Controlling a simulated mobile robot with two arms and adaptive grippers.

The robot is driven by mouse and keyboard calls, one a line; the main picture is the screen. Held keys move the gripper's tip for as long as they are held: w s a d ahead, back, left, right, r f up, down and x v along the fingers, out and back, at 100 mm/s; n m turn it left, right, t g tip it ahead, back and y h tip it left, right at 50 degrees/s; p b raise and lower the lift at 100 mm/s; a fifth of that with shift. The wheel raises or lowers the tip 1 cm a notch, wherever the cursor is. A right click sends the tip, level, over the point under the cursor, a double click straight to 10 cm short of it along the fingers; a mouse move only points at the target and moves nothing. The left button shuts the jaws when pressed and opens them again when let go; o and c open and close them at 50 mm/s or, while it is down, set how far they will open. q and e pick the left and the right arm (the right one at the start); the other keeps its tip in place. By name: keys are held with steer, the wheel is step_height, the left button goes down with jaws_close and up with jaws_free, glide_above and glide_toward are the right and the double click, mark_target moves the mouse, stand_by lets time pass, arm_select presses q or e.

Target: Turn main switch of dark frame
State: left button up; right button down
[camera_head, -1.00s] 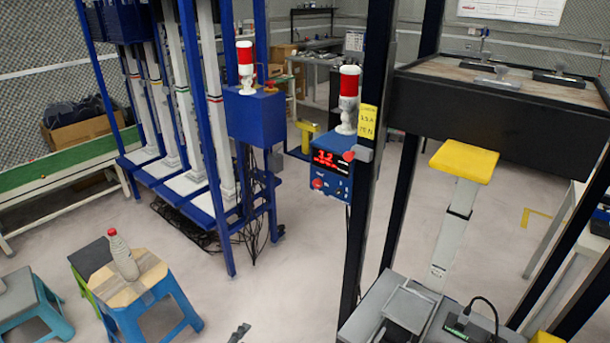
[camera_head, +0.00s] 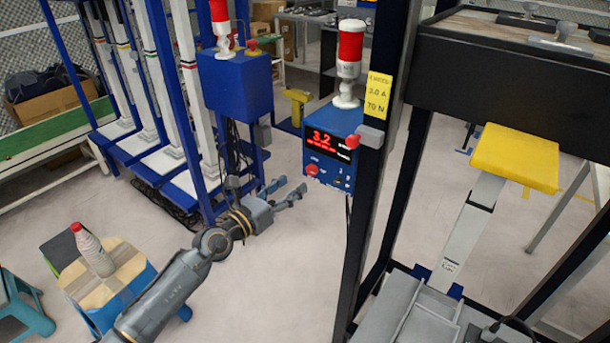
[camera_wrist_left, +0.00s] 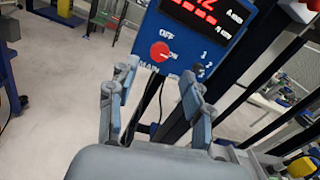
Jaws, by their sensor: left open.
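The dark frame (camera_head: 385,170) stands right of centre in the head view. A blue control box (camera_head: 345,125) with red lit digits is mounted on its near left post. The red main switch (camera_head: 312,170) sits low on the box's left side. In the left wrist view the red switch (camera_wrist_left: 160,52) shows with the words OFF, ON and MAIN around it; its exact setting is hard to tell. My left gripper (camera_head: 294,194) is open and empty, below and left of the box. Its fingertips (camera_wrist_left: 160,75) appear on either side below the switch, apart from it.
A red signal lamp (camera_head: 349,62) stands on the box, and a yellow label (camera_head: 378,92) is on the post. A blue rack with another box (camera_head: 235,85) stands left. A bottle (camera_head: 92,250) is on a stool (camera_head: 125,265). The floor between is clear.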

mark_target(310, 171)
arm_select(q)
steer(key=b+x, duration=0.1)
steer(key=x, duration=0.4)
steer(key=shift+f, duration=0.1)
steer(key=shift+w+d, duration=0.2)
steer(key=shift+w, duration=0.05)
steer(key=shift+w+d, duration=0.25)
steer(key=shift+w, duration=0.1)
jaws_close()
arm_select(e)
steer(key=shift+w+a+f, duration=0.1)
steer(key=shift+w+f, duration=0.35)
steer(key=shift+w, duration=0.2)
steer(key=shift+w+f, duration=0.4)
steer(key=shift+w, duration=0.2)
